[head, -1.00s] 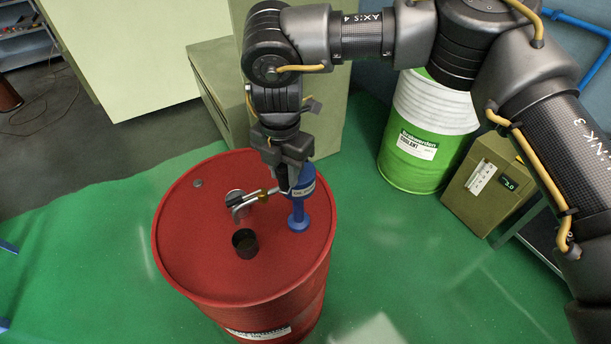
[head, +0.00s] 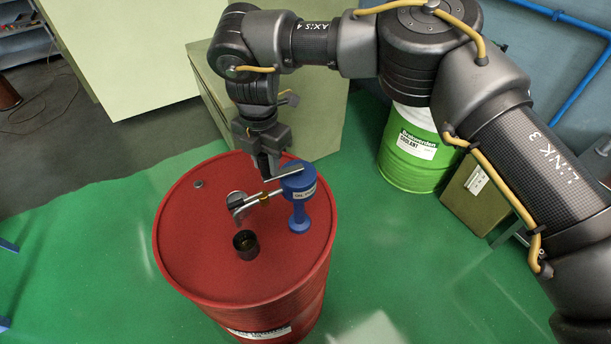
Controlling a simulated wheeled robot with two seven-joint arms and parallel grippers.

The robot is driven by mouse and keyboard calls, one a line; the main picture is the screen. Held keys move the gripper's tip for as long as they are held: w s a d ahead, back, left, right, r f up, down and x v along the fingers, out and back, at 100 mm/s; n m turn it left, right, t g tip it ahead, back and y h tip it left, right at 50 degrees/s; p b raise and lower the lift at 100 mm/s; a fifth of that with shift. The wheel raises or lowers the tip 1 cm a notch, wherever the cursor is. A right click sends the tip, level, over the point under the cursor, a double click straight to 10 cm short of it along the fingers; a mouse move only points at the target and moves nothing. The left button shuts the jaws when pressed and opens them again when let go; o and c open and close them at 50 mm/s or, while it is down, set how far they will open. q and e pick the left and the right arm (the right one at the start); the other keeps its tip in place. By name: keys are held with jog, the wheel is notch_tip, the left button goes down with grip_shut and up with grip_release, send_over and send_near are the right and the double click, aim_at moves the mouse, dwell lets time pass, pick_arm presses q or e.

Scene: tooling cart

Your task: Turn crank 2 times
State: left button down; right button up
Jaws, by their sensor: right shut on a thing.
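A blue pump (head: 300,210) with a crank stands upright on top of a red drum (head: 200,240). Thin silver crank parts (head: 285,174) show at the pump's round head. A silver rod with a brass piece (head: 264,197) runs left from the pump to a grey, spout-like end (head: 237,204). My right gripper (head: 268,172) points down just left of the pump head. It is shut on the crank's handle, and its fingers mostly hide the grip. My left gripper is not in view.
A dark open cup or opening (head: 246,244) is on the drum top, near the pump. A green and white coolant drum (head: 415,155) and an olive box (head: 480,200) stand at the right. An olive cabinet (head: 315,115) stands behind. The green floor left of the drum is clear.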

jog(key=w+p, duration=0.2)
jog(key=w, duration=0.1)
jog(key=shift+w+a, duration=0.2)
jog(key=shift+a, duration=0.2)
jog(key=o, duration=0.9)
jog(key=shift+a, duration=0.15)
jog(key=shift+o, duration=0.2)
notch_tip(320, 180, up, 9)
jog(key=p, duration=0.2)
